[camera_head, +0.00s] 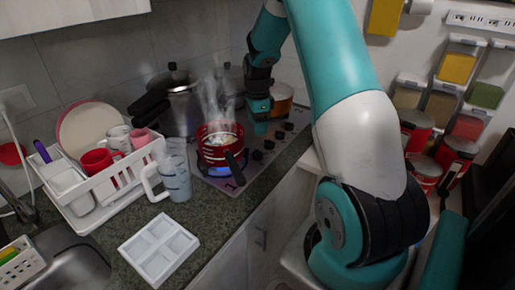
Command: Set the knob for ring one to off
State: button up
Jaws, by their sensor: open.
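The stove (233,187) is set in the counter, with several dark knobs in a row along its right front edge. The nearest knob (257,155) is beside the red pot; another knob (268,144) and more follow toward the back. I cannot read ring labels or knob positions. A steaming red pot (215,153) sits on the front burner, with blue flame (219,171) visible under it. My gripper (259,113) is above the back part of the stove, open and apart from the knobs as far as I can tell. Its fingertips are small and hard to make out.
A pressure cooker (182,108) and an amber pot (281,98) stand at the back. Left are a white dish rack (88,215), a glass mug (177,182) and a white tray (158,252). Spice dispensers (456,68) hang on the right wall.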

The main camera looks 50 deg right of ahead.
aim_at(258, 151)
notch_tip(258, 151, down, 10)
jog(key=shift+f+p, duration=0.25)
jog(key=shift+p, duration=0.7)
